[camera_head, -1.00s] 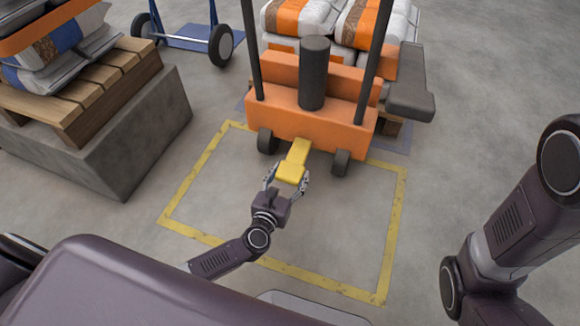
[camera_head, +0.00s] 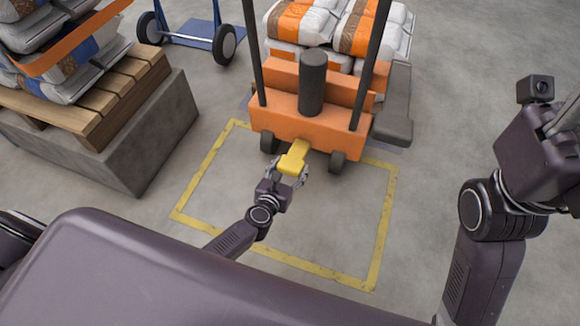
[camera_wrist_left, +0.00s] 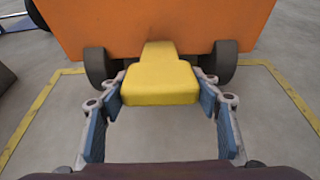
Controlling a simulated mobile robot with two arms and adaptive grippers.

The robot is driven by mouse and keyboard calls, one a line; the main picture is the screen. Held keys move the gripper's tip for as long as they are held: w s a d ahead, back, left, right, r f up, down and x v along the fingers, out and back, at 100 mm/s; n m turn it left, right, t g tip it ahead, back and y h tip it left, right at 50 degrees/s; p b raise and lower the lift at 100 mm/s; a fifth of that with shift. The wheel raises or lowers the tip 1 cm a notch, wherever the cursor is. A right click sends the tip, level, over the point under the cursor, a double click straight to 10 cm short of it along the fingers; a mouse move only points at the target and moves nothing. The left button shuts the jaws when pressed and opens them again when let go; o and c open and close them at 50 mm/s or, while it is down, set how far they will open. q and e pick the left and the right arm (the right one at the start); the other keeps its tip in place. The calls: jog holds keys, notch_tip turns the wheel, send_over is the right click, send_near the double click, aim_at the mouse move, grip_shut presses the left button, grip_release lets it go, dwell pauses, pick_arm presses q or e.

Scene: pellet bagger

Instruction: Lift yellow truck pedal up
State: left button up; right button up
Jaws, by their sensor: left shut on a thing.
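The yellow pedal (camera_head: 294,157) sticks out from the low rear side of the orange truck (camera_head: 310,122), between its two dark wheels. My left gripper (camera_head: 289,173) has its fingers on either side of the pedal and is shut on it. In the left wrist view the yellow pedal (camera_wrist_left: 160,82) lies between the blue-padded fingers of the left gripper (camera_wrist_left: 160,110), with the orange truck body (camera_wrist_left: 160,25) behind. My right arm shows at the right, raised and away from the truck; its fingertips are not clearly visible.
A yellow floor outline (camera_head: 270,252) surrounds the floor behind the truck. A concrete block (camera_head: 150,145) carries a wooden pallet (camera_head: 105,105) with bags at the left. A blue cart (camera_head: 190,32) stands at the back. More bags (camera_head: 340,30) are stacked beyond the truck.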

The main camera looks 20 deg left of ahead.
pick_arm(q)
jog(key=shift+w+r+p, duration=0.15)
jog(key=shift+w+r, duration=0.1)
jog(key=shift+r, duration=0.25)
jog(key=shift+w+r+p, duration=0.15)
jog(key=shift+w+r, duration=0.1)
jog(key=shift+r, duration=0.25)
jog(key=o, duration=1.4)
jog(key=shift+c, duration=0.2)
jog(key=o, duration=0.3)
jog(key=shift+o, duration=0.2)
jog(key=shift+s+f, duration=0.1)
jog(key=shift+f, duration=0.1)
jog(key=shift+s, duration=0.1)
jog(key=shift+s+r, duration=0.1)
jog(key=shift+s, duration=0.45)
jog(key=v, duration=1)
jog(key=shift+s+r, duration=0.3)
